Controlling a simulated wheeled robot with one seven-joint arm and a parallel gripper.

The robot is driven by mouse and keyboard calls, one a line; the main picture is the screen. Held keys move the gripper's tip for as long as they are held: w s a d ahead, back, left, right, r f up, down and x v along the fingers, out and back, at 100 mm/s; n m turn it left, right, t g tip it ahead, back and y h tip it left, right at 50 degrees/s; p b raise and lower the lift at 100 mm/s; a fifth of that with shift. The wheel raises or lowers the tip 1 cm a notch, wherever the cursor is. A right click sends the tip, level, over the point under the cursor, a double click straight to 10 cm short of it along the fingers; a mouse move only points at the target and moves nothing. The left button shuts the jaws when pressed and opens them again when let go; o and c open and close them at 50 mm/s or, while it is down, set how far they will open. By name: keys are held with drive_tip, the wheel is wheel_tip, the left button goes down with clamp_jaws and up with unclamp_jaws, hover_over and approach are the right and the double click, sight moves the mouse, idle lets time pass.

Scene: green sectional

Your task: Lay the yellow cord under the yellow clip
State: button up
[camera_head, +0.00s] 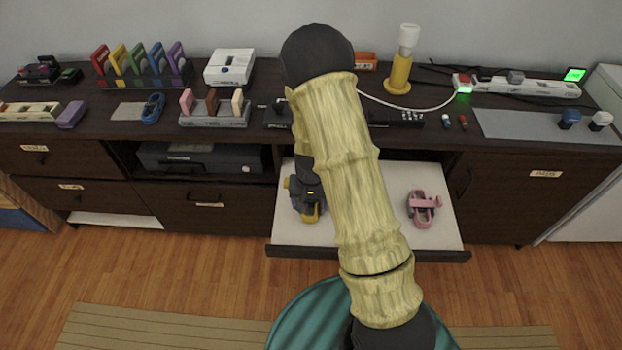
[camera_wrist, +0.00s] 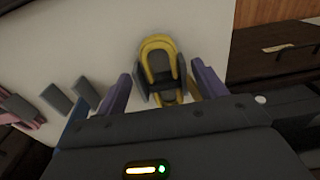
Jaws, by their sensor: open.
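On the pale pull-out tray (camera_head: 385,230), a yellow loop (camera_wrist: 146,48) with dark grey parts lies between my fingers in the wrist view. In the head view a bit of yellow (camera_head: 311,214) shows beside my gripper (camera_head: 305,196), at the tray's left part. I cannot tell which part of it is cord and which is clip. My gripper in the wrist view (camera_wrist: 160,73) is open, with one purple finger on each side of the yellow loop. Whether the fingers touch it is not clear. The gripper body hides its near end.
A pink cord or clip piece (camera_head: 423,208) lies on the tray's right part. The dark cabinet top (camera_head: 340,150) overhangs the tray at the back. It carries a yellow lamp (camera_head: 399,75), a white power strip (camera_head: 520,87) and a rack of coloured pieces (camera_head: 143,72).

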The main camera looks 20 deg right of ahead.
wheel_tip(320, 180, up, 17)
drive_tip(key=p, duration=0.4)
drive_tip(key=shift+s, duration=0.4)
drive_tip(key=shift+r, duration=0.1)
idle(0.5)
drive_tip(key=s+d+r+n+t, duration=0.15)
drive_tip(key=s+r+n, duration=0.25)
drive_tip(key=s+r, duration=0.55)
wheel_tip(320, 180, up, 15)
drive_tip(key=s+p, duration=0.1)
drive_tip(key=p, duration=1.6)
drive_tip(key=shift+s+a, duration=0.2)
drive_tip(key=shift+s, duration=0.15)
drive_tip(key=shift+t, duration=0.25)
